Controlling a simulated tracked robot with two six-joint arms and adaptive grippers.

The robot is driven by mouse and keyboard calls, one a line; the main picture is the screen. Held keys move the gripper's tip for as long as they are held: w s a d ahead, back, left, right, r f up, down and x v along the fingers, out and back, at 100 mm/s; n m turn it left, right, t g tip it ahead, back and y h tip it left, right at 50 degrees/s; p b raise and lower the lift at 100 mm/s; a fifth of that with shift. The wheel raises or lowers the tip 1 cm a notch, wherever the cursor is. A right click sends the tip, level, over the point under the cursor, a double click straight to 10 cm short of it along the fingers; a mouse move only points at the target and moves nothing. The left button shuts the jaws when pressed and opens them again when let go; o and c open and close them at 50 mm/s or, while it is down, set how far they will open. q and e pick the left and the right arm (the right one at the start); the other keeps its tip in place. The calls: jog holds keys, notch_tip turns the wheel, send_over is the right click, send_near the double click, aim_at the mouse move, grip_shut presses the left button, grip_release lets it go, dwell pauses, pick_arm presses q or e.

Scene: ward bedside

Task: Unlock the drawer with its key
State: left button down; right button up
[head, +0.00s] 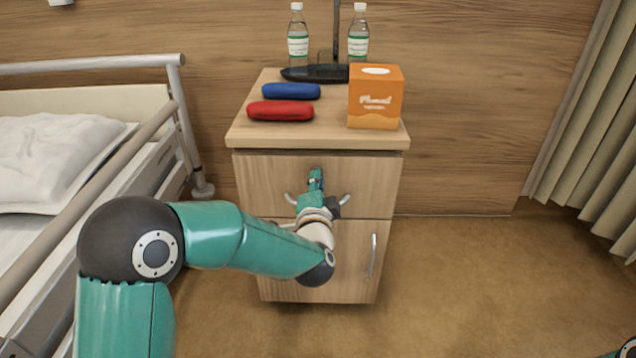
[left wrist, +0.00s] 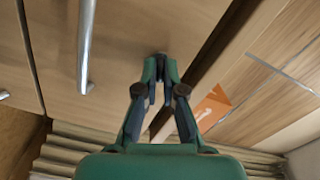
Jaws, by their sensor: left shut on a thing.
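The bedside cabinet's top drawer (head: 263,178) is closed, with a curved metal handle (head: 345,198) partly behind my arm. The handle also shows in the left wrist view (left wrist: 86,45). My left gripper (head: 316,174) is at the upper middle of the drawer front, above the handle. In the left wrist view its fingertips (left wrist: 160,64) close together against or very near the drawer front. It is shut on the key, which the fingers hide almost wholly. The lock is hidden behind the fingertips, and I cannot tell how far the key is in. My right gripper is out of view.
On the cabinet top (head: 325,135) stand an orange tissue box (head: 375,98), a red case (head: 280,111), a blue case (head: 291,91) and two water bottles (head: 298,38). A lower door (head: 350,262) is closed. A railed bed (head: 60,150) is left; the floor right is clear.

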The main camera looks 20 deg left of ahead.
pick_arm(q)
jog(key=shift+f+n+b, duration=0.15)
jog(key=shift+n+b, duration=0.7)
jog(key=shift+n, duration=2.5)
jog(key=shift+f+n+b, duration=0.15)
jog(key=shift+n+b, duration=0.7)
jog(key=shift+n, duration=2.8)
jog(key=c, duration=1.3)
grip_release()
jog(key=shift+r, duration=0.1)
